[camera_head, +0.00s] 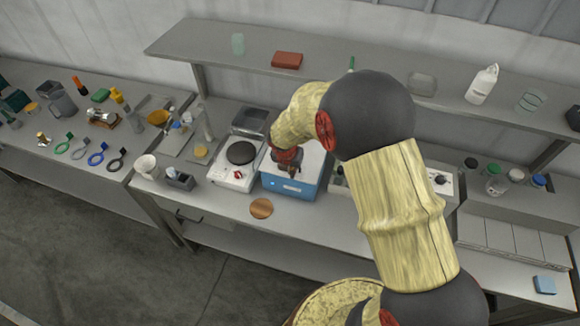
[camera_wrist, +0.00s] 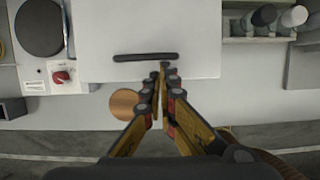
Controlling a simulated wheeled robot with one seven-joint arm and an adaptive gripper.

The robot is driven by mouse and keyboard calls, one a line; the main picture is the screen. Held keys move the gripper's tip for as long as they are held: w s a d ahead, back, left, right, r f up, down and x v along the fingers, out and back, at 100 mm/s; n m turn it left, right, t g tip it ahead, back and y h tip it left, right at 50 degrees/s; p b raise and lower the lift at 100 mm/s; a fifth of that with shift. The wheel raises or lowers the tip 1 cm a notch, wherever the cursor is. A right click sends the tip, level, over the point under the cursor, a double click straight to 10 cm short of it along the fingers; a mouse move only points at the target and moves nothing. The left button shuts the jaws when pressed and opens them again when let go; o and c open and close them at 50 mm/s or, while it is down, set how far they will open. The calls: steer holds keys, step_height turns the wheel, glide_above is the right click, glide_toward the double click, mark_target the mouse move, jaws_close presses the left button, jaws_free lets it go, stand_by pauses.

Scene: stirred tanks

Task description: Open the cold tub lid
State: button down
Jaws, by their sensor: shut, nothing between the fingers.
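The cold tub (camera_head: 290,186) is a blue box with a pale lid (camera_head: 310,158), standing on the bench in the head view. In the wrist view the white lid (camera_wrist: 190,25) lies flat, with a dark bar handle (camera_wrist: 146,57) along its near side. My gripper (camera_head: 287,168) is over the tub in the head view, partly covering it. In the wrist view my gripper (camera_wrist: 162,72) is shut and empty, its fingertips close to the right part of the handle. I cannot tell whether they touch it. The lid looks closed.
A hotplate with a dark round top (camera_head: 241,153) stands just left of the tub. A round wooden disc (camera_head: 261,208) lies on the bench in front. A rack with vials (camera_wrist: 264,18) is to the right. A shelf (camera_head: 330,66) runs above the bench behind.

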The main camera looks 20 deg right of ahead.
steer(key=shift+w+d+f, duration=0.1)
steer(key=shift+w+f, duration=0.1)
steer(key=shift+f, duration=0.4)
steer(key=shift+r, duration=0.15)
